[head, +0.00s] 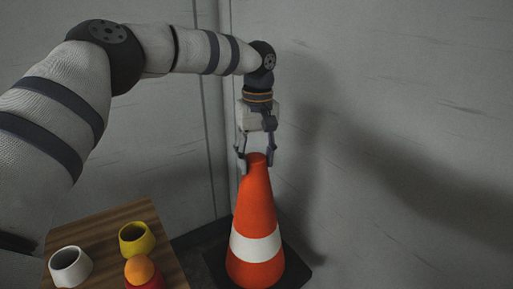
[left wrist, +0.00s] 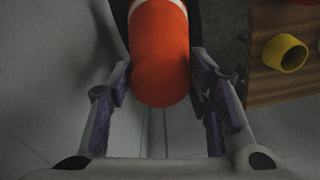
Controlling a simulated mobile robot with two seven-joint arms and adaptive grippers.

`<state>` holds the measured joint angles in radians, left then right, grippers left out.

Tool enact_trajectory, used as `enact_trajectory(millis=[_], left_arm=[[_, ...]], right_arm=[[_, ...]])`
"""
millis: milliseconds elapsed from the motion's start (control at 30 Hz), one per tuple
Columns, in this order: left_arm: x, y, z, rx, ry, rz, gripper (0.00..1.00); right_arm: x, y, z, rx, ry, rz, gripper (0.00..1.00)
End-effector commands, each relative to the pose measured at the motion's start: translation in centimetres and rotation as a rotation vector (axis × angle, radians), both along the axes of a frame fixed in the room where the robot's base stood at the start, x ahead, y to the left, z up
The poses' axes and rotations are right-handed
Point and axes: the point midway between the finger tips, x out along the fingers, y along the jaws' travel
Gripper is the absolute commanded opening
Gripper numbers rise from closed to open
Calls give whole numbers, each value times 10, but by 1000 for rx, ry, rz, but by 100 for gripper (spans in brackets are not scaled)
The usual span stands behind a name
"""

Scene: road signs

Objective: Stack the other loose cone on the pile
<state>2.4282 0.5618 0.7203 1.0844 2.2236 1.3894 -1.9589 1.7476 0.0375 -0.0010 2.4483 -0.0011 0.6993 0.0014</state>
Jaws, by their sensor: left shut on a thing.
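An orange cone (head: 255,205) with a white band and a dark square base stands upright near the wall corner in the head view. It also shows from above in the left wrist view (left wrist: 161,62). My left gripper (head: 256,164) points down over the cone, with its fingers on either side of the cone's top, shut on it. I cannot tell whether another cone is nested beneath it, or whether its base rests on the floor. My right gripper is in neither view.
A wooden table (head: 95,232) stands to the left of the cone. On it are a white cup (head: 70,266), a yellow cup (head: 136,238) and a red cup (head: 147,284) with an orange ball (head: 139,269). Grey walls (head: 400,130) stand close behind and to the right.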

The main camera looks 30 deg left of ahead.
Motion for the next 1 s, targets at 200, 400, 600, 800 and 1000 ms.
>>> enact_trajectory(millis=[200,400,600,800,1000], left_arm=[[0,0,-22,0,0,0,0],[0,0,-42,0,0,1,0],[0,0,-62,0,0,1,0],[0,0,-82,0,1,0,0],[0,-1,-102,-1,0,0,0]], right_arm=[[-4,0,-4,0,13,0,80],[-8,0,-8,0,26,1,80],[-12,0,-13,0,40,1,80],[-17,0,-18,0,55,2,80],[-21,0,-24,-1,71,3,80]])
